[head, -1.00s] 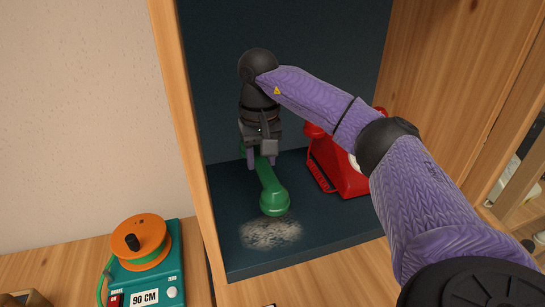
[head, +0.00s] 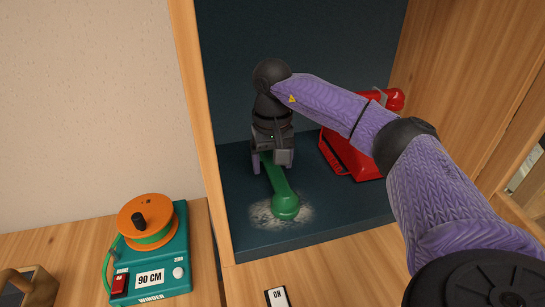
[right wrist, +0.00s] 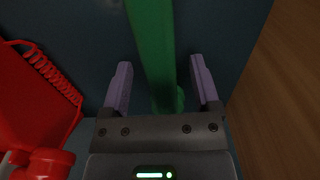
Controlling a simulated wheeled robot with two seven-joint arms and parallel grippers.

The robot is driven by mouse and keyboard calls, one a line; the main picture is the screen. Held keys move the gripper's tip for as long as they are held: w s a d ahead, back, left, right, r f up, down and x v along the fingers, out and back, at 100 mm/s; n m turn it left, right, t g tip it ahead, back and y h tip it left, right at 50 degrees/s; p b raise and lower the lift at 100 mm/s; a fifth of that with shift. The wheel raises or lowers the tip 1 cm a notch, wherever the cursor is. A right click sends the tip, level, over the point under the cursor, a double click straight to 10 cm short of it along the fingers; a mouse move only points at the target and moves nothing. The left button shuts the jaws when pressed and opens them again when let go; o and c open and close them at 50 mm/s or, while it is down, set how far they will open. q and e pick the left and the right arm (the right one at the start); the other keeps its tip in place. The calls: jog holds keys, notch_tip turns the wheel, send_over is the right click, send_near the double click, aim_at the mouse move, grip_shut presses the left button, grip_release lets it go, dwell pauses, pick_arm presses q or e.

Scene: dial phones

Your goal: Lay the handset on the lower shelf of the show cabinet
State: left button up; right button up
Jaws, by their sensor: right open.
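The green handset (head: 283,203) lies on the dark lower shelf (head: 345,212) of the show cabinet, its near end on a pale speckled patch (head: 262,216). My right gripper (head: 273,164) is over the handset's far part, which it partly hides. In the right wrist view the open fingers (right wrist: 160,85) stand either side of the green handset (right wrist: 153,45), with gaps visible between each finger and it. My left gripper does not show.
A red dial phone (head: 345,150) stands on the shelf to the right of the handset, partly behind my right arm. The cabinet's wooden side (head: 200,130) is at the left. A teal winder (head: 160,262) with an orange reel stands on the wooden surface outside.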

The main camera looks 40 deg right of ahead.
pick_arm(q)
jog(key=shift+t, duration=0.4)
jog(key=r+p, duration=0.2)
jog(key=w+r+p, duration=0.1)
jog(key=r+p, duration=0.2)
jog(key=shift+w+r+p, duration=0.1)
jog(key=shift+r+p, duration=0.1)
jog(key=shift+p, duration=0.1)
pick_arm(e)
notch_tip(320, 180, up, 12)
jog(key=shift+r, duration=0.15)
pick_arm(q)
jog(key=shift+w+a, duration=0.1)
